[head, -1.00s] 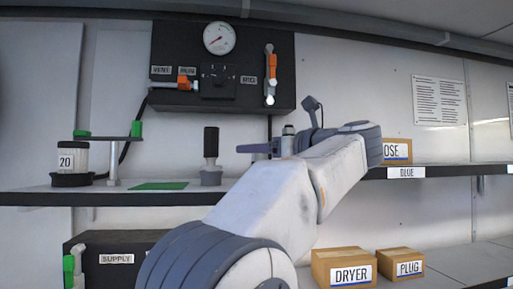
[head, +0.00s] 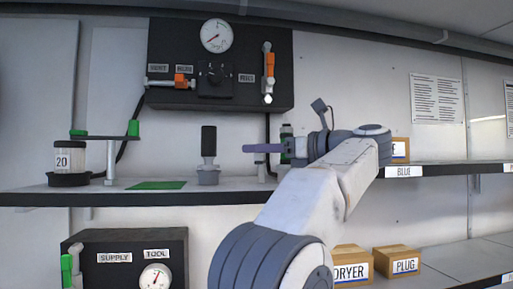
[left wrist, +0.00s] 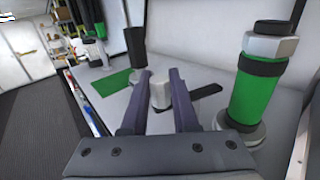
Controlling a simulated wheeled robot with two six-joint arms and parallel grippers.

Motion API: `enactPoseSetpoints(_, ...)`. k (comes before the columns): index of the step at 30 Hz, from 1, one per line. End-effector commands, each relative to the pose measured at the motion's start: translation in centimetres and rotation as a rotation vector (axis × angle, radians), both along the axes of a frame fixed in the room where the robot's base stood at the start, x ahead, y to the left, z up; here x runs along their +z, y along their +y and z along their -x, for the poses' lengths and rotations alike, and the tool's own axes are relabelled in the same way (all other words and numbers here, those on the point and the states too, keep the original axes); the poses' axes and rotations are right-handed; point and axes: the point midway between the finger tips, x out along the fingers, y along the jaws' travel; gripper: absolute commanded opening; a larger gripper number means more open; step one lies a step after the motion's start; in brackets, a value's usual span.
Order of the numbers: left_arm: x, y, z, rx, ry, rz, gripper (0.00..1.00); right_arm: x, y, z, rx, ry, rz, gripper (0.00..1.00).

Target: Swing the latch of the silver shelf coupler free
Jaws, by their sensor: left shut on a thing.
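My left gripper (head: 262,148) reaches in from the right over the upper shelf, its fingers pointing left. In the left wrist view the fingers (left wrist: 160,85) are shut on a short pale silver cylinder (left wrist: 160,92). A dark flat bar (left wrist: 206,91) sticks out beyond the right finger; the finger hides whether it joins the cylinder. I take these as the silver coupler and its latch, but cannot tell which part is which. In the head view my fingers mostly hide them. My right gripper is not in view.
A black-topped grey fitting (head: 208,155) stands left of my fingers, by a green mat (head: 157,185). A green cylinder with a silver collar (left wrist: 257,85) stands close on the right in the wrist view. A black gauge panel (head: 220,65) hangs behind.

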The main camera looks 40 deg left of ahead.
Motion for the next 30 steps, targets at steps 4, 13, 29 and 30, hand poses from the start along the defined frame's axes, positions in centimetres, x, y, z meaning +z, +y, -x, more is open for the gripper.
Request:
enactPoseSetpoints(4, 0.0, 0.0, 0.0, -0.001, -0.001, -0.002, 0.0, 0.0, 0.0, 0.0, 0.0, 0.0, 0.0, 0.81)
enactPoseSetpoints(13, 0.0, 0.0, 0.0, -0.002, 0.0, -0.002, 0.58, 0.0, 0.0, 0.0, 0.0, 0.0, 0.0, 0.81)
enactPoseSetpoints(29, -0.2, -5.5, -0.9, -0.008, 0.0, -0.001, 0.58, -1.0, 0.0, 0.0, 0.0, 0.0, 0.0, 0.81)
enactPoseSetpoints(30, -0.1, -6.3, -1.0, -0.007, -0.001, -0.002, 0.58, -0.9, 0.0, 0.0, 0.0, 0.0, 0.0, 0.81)
